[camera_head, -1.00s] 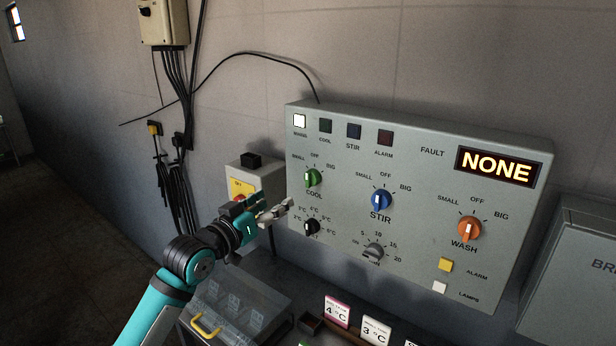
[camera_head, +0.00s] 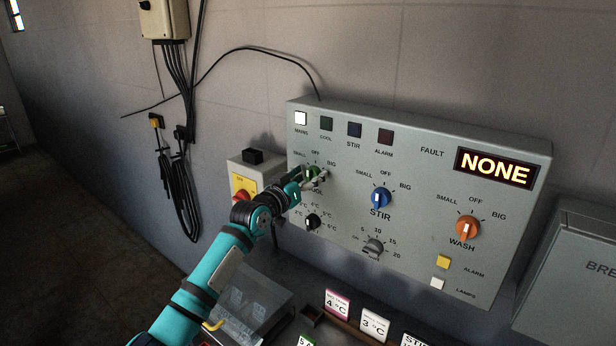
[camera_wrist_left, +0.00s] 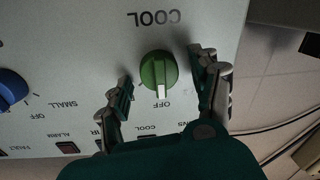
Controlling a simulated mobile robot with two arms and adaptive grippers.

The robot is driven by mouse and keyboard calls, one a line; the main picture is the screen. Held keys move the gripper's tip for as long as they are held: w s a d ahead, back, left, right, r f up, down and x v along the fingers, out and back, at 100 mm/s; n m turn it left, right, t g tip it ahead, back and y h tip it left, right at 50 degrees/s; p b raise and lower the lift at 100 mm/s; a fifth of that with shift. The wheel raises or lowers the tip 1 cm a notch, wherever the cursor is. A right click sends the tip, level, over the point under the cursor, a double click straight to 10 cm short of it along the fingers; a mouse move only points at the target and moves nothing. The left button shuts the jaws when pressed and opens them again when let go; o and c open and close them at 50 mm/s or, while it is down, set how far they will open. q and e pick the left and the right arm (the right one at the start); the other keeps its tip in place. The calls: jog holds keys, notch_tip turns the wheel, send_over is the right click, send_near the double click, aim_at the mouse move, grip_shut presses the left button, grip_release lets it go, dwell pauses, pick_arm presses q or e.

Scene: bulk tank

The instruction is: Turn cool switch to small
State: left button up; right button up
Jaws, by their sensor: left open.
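The green COOL knob (camera_head: 313,171) is at the upper left of the grey control panel (camera_head: 420,262). My left gripper (camera_head: 309,181) is open right at it and partly covers the knob and its label. In the left wrist view, which sees the panel upside down, the green knob (camera_wrist_left: 157,70) sits between the two spread fingers of the left gripper (camera_wrist_left: 163,76). Gaps show between knob and fingers. The knob's white pointer faces the OFF mark. The COOL knob's SMALL mark (camera_head: 299,153) shows in the head view. My right gripper is not in view.
The blue STIR knob (camera_head: 381,198) is to the right, and a black knob (camera_head: 313,221) is just below. A box with a red and yellow switch (camera_head: 240,190) stands left of the panel. A clear-lidded box (camera_head: 250,300) and cards are below.

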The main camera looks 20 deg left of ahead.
pick_arm(q)
jog(key=c, duration=1.2)
jog(key=shift+o, duration=0.2)
jog(key=shift+n, duration=0.3)
jog(key=shift+r+n+p, duration=0.1)
jog(key=shift+n+p, duration=0.35)
jog(key=shift+n, duration=0.05)
jog(key=n+p, duration=0.1)
jog(key=n, duration=0.2)
jog(key=shift+p, duration=0.35)
jog(key=shift+n+g+p, duration=0.3)
jog(key=shift+n+p, duration=0.25)
jog(key=shift+n, duration=0.65)
jog(key=shift+a+n+p, duration=0.1)
jog(key=shift+n+p, duration=0.4)
jog(key=shift+n, duration=1)
